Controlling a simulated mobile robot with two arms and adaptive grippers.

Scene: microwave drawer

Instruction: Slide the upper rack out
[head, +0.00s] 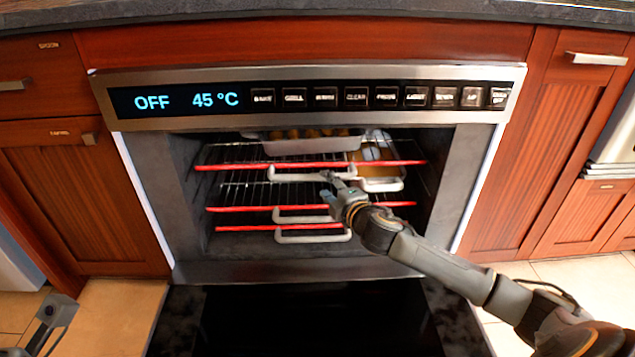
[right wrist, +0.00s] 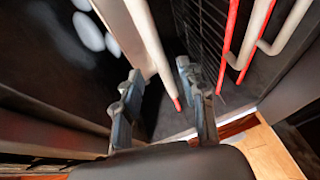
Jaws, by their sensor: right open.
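The oven is open, with its door folded down. The upper rack (head: 240,167) has a red front rail and a white handle (head: 285,177) below it, and sits inside the oven. My right gripper (head: 333,183) is at the right part of that handle, fingers apart. In the right wrist view, the open right gripper (right wrist: 158,72) has a pale bar (right wrist: 148,35) running between or just beyond its fingertips; I cannot tell whether they touch. A part of my left gripper (head: 48,322) shows at the lower left, away from the oven; its jaw state is unclear.
Two lower racks with red rails (head: 235,209) (head: 240,228) and white handles sit below. A white dish with food (head: 312,146) and a second dish (head: 380,184) stand inside. The open door (head: 310,320) lies in front, clear.

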